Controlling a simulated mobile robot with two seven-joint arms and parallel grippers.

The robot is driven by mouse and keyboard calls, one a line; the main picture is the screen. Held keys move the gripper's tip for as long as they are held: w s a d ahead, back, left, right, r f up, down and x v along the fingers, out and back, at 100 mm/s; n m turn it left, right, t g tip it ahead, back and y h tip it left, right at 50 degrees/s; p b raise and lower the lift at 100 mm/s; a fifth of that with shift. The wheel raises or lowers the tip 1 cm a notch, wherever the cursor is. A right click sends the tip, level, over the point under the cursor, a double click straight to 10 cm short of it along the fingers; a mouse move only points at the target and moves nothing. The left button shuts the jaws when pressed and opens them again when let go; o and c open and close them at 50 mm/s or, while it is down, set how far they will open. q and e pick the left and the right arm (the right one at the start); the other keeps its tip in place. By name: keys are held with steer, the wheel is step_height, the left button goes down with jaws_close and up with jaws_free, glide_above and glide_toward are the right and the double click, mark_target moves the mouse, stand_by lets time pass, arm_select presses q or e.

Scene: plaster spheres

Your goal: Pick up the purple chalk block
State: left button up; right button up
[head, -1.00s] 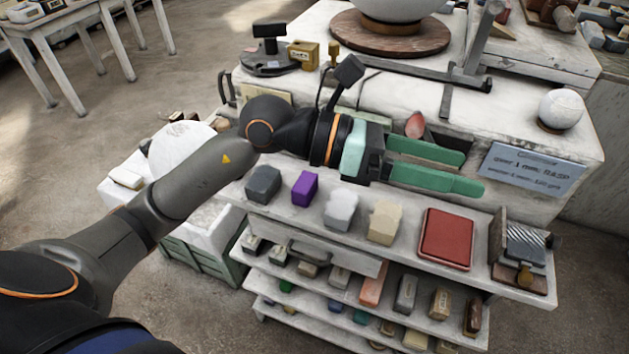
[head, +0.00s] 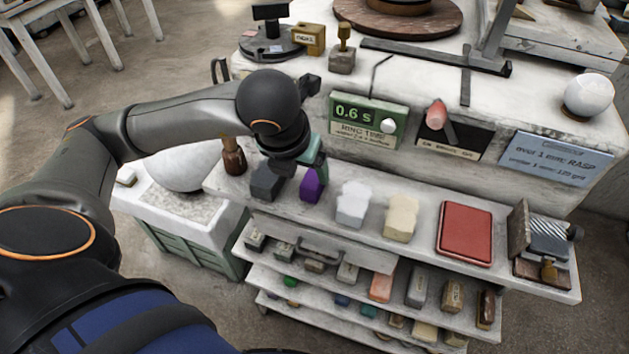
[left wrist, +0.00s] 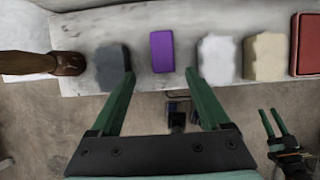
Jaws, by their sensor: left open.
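The purple chalk block (head: 312,187) stands on the upper shelf between a dark grey block and a white block. My left gripper (left wrist: 160,74) is open and empty. In the left wrist view the purple block (left wrist: 162,52) lies between and just beyond its two green fingertips, not gripped. In the head view the left gripper is by the purple block's top and hides part of it; its fingers are mostly hidden there. My right gripper (left wrist: 269,111) shows only in the left wrist view, low at the right, with its green fingers apart and empty.
The dark grey block (head: 266,181) is close on the left, with the left finger near it in the wrist view. The white block (head: 353,204), cream block (head: 401,217) and red pad (head: 465,233) stand to the right.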

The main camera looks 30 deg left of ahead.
mark_target(313, 177)
arm_select(q)
steer(key=x, duration=0.2)
steer(key=shift+w+f, duration=0.15)
steer(key=shift+f, duration=0.15)
steer(key=w+f, duration=0.1)
steer(key=w+f+p, duration=0.1)
steer(key=w+f, duration=0.1)
steer(key=shift+a+f, duration=0.1)
steer(key=shift+f, duration=0.2)
steer(key=shift+w+f, duration=0.15)
steer(key=shift+f, duration=0.45)
jaws_close()
